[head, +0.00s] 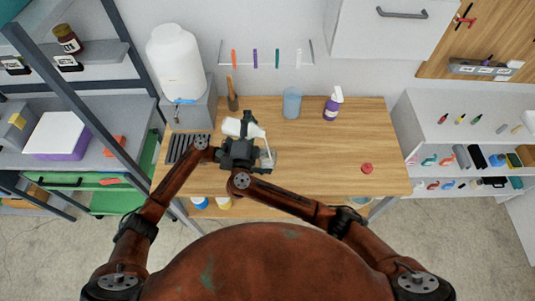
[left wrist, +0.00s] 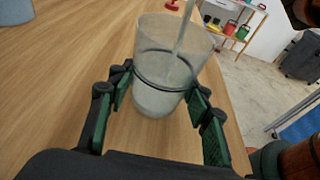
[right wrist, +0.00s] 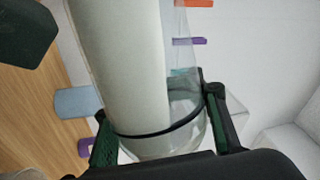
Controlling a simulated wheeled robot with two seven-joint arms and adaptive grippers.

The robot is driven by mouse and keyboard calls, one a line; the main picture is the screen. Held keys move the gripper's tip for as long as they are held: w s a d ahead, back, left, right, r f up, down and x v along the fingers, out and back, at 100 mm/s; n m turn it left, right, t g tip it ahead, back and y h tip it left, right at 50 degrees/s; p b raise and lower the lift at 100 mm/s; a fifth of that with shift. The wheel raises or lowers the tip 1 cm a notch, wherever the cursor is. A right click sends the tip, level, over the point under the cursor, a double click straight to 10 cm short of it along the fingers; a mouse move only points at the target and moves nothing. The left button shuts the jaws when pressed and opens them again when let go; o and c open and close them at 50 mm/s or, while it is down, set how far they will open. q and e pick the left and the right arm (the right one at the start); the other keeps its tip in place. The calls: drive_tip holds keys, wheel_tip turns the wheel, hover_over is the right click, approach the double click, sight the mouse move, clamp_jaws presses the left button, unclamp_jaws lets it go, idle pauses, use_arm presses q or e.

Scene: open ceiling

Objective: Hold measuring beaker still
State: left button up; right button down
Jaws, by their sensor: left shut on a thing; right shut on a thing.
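The clear measuring beaker (left wrist: 160,45), with a dark ring around it, stands between the fingers of my left gripper (left wrist: 160,105) in the left wrist view. That gripper is shut on it. A clear stream or rod (left wrist: 184,35) enters the beaker's mouth from above; I cannot tell which. My right gripper (right wrist: 160,140) is shut on a clear vessel (right wrist: 186,105) with a dark band in the right wrist view. A pale column (right wrist: 125,65) covers much of that vessel. In the head view my right gripper (head: 238,153) largely hides the left one and the held things.
The wooden table (head: 325,150) holds a blue cup (head: 291,103), a purple spray bottle (head: 333,104) and a red item (head: 367,168). A black slotted rack (head: 187,147) lies at left, below a white dispenser (head: 178,62).

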use_arm(q)
drive_tip(key=shift+o, duration=0.2)
use_arm(e)
drive_tip(key=shift+s+d+f+m+h, duration=0.1)
drive_tip(key=shift+d+f+m+h, duration=0.1)
drive_tip(key=shift+m, duration=0.4)
drive_tip(key=shift+s+d+f+m+h, duration=0.1)
drive_tip(key=shift+m+h, duration=0.1)
drive_tip(key=shift+m, duration=0.4)
idle(1.7)
drive_tip(key=shift+w, duration=0.1)
